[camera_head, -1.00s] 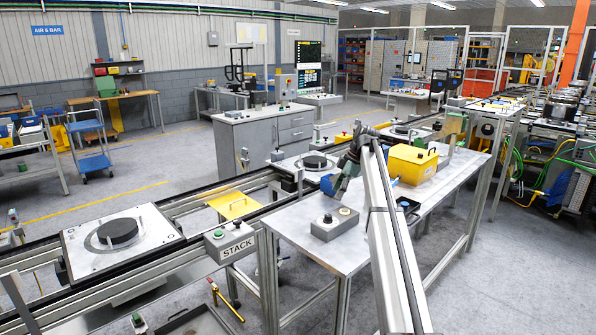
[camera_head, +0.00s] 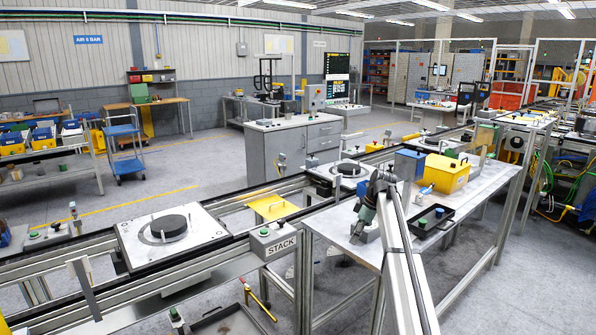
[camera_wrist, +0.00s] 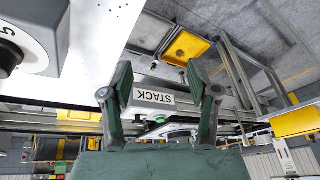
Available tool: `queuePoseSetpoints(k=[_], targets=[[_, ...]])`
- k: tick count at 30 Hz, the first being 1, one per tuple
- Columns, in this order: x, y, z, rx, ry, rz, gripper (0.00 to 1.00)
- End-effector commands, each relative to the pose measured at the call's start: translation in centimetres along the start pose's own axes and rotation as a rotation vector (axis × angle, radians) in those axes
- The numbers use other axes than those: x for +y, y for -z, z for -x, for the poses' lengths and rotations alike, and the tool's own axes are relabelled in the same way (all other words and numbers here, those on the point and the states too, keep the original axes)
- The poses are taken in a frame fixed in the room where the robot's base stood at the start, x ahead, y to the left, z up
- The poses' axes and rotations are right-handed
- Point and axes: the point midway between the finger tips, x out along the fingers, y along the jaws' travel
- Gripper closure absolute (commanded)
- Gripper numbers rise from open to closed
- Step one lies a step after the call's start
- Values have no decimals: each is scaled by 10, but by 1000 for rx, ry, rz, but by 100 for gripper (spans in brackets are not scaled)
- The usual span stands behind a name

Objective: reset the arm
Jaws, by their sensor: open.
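My gripper (camera_head: 359,226) is over the left part of the metal table (camera_head: 335,216) in the head view, at the end of my arm. In the wrist view my gripper (camera_wrist: 161,82) has its two dark green fingers spread wide with nothing held between them. The grey STACK box (camera_wrist: 152,96) shows beyond and between the fingers, apart from them. Whether the gripper touches the table is hard to tell.
A yellow box (camera_head: 446,174), a blue box (camera_head: 409,165) and a black tray (camera_head: 447,225) stand on the table. Pallets with black discs (camera_head: 169,226) sit on the conveyor.

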Motion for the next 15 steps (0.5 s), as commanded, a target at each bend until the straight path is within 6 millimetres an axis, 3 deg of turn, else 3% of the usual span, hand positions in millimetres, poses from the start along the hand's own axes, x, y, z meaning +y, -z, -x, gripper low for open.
queuePoseSetpoints(k=[8, 15], targets=[[-79, -50, -110, -66, -22, -288, 40], [-186, -113, -217, -146, -85, -643, 40]])
